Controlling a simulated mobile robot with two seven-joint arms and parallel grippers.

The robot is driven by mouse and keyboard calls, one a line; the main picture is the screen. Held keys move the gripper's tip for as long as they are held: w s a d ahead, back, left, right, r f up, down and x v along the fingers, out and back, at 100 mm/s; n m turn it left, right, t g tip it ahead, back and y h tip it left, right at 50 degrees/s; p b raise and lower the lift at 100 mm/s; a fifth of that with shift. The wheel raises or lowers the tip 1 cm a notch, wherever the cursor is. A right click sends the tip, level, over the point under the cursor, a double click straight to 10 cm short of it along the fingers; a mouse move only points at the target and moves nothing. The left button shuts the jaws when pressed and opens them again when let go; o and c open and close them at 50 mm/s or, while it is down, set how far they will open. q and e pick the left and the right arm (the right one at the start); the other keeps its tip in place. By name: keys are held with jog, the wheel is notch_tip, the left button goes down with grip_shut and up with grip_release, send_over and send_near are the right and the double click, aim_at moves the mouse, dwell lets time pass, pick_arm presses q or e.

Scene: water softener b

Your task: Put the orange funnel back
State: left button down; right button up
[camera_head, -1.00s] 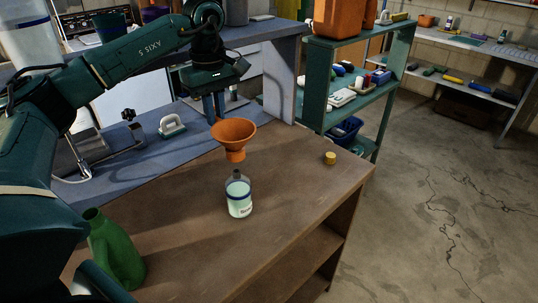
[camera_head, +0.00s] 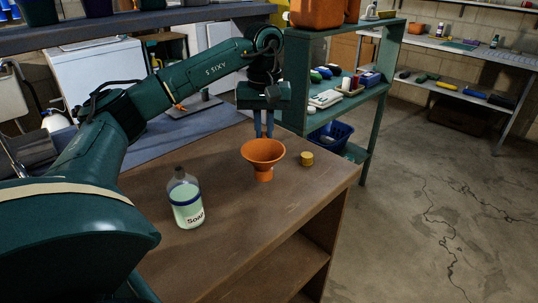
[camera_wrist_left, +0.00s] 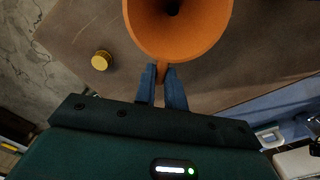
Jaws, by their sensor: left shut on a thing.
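The orange funnel (camera_head: 264,153) is upright, wide mouth up, over the brown bench (camera_head: 225,262). My left gripper (camera_head: 264,135) is shut on the back edge of the funnel. In the left wrist view the blue fingers (camera_wrist_left: 163,74) pinch a small tab at the rim of the funnel (camera_wrist_left: 185,38). The spout points down beside the yellow cap (camera_head: 307,158); I cannot tell whether it touches the bench. The soap bottle (camera_head: 186,203), with pale liquid and no cap on its neck, stands left of the funnel. My right gripper is out of view.
The yellow cap also shows in the left wrist view (camera_wrist_left: 102,60). A green shelf (camera_head: 297,82) with boxes and an orange container (camera_head: 317,12) stands behind the bench's right end. A blue basket (camera_head: 331,135) sits low in it. The concrete floor at right is clear.

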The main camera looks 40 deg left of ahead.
aim_at(265, 146)
pick_arm(q)
jog(key=shift+f, duration=2.3)
jog(key=shift+f, duration=0.2)
jog(key=c, duration=1.5)
grip_release()
notch_tip(265, 146, up, 12)
jog(key=shift+r+p, duration=0.2)
jog(key=shift+p, duration=0.4)
